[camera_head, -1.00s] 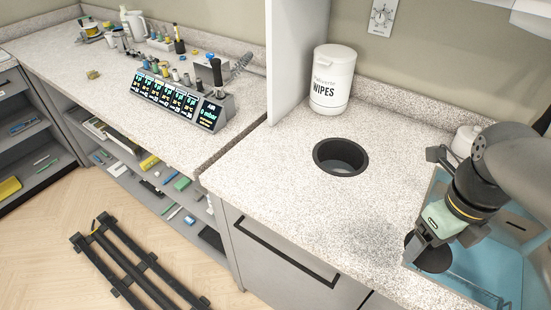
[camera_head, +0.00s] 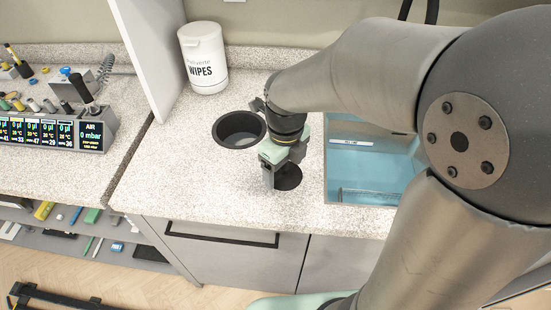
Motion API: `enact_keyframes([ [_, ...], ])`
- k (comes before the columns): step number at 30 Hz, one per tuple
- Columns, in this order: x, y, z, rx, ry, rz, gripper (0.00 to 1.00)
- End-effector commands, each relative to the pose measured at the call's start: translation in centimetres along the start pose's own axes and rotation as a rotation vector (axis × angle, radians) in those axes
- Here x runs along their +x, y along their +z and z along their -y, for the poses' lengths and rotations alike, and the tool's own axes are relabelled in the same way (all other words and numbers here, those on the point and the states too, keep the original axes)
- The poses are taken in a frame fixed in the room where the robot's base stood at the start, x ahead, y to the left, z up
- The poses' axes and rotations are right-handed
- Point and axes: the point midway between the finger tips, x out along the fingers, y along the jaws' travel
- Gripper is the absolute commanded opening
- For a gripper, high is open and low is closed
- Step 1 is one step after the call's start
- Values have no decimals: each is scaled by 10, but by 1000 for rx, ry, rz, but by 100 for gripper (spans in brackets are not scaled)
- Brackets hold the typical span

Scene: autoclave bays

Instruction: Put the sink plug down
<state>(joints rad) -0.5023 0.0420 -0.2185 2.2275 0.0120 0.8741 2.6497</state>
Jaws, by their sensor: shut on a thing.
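The sink plug (camera_head: 289,178) is a dark round disc at my gripper (camera_head: 272,178). My gripper is shut on it, over the speckled counter between the round hole and the sink. Whether the plug touches the counter I cannot tell. The sink (camera_head: 362,165) is a blue-lined basin to the right of the plug, partly hidden by my arm. The counter (camera_head: 190,180) is pale speckled stone, with bare surface around the plug.
A black-rimmed round hole (camera_head: 217,134) lies left of my gripper. A white wipes tub (camera_head: 203,60) stands behind it. A white partition (camera_head: 150,50) and a control panel (camera_head: 95,133) are farther left. The counter's front left is clear.

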Motion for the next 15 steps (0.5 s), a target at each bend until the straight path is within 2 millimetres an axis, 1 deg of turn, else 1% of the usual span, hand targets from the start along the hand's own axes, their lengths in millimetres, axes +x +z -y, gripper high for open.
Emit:
enact_keyframes([
  [1, 7, 5, 0, -1, 1, -4, 52],
  [7, 21, 17, 0, -1, 0, 0, 52],
  [9, 29, 22, 0, -1, 1, -2, 52],
  [12, 45, 20, 0, 0, 2, -3, 52],
  [15, 54, 21, 1, -1, 0, -1, 52],
])
